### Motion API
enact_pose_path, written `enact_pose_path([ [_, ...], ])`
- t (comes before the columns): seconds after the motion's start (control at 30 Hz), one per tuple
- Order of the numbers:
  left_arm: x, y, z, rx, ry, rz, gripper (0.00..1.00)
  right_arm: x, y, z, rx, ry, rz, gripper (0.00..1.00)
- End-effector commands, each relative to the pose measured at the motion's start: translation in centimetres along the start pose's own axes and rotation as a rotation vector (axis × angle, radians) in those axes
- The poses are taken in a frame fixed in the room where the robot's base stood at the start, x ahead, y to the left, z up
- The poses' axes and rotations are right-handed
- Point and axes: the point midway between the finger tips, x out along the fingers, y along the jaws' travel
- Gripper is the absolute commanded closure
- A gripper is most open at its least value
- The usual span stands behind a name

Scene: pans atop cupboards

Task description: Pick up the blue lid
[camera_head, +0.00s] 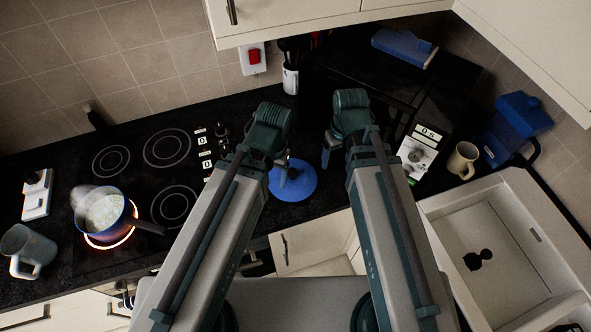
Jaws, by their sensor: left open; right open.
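The blue lid (304,187) lies flat on the black worktop, between my two arms and near the front edge. A dark piece stands over its middle; I cannot tell whether it is the lid's knob or part of my gripper. My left gripper (284,165) is open, pointing down at the lid's far left part, with its fingertips hard to make out. I cannot tell whether it touches the lid. My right gripper (328,156) is open and empty, to the right of and beyond the lid.
A blue pan (99,211) steams on a glowing ring of the hob (145,175) at left. A carton (418,152), beige mug (463,160) and blue jug (515,127) stand right, behind the sink (500,262). A utensil pot (290,79) stands at the back. Cupboards (290,18) overhang.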

Motion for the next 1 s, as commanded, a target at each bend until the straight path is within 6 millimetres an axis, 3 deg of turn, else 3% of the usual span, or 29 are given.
enact_pose_path([
  [0.03,-0.9,-0.1,0.1,-0.001,0.0,0.0,0.24,-0.9,0.1,-0.6,-0.048,0.005,-0.008,0.23],
  [0.27,-1.7,-0.2,0.1,-0.002,0.0,0.001,0.24,-1.6,-1.4,-2.8,-0.379,0.023,-0.041,0.23],
  [0.63,-1.7,-0.2,0.1,-0.002,0.0,0.001,0.24,-1.7,-7.9,-6.3,-1.179,0.06,-0.104,0.23],
  [0.8,-1.7,-0.2,0.1,-0.002,0.0,0.001,0.24,-1.7,-9.2,-6.8,-1.335,0.071,-0.114,0.23],
  [1.0,-1.6,-0.1,0.1,-0.002,0.0,0.001,0.24,-1.6,-9.4,-6.7,-1.359,0.073,-0.115,0.23],
])
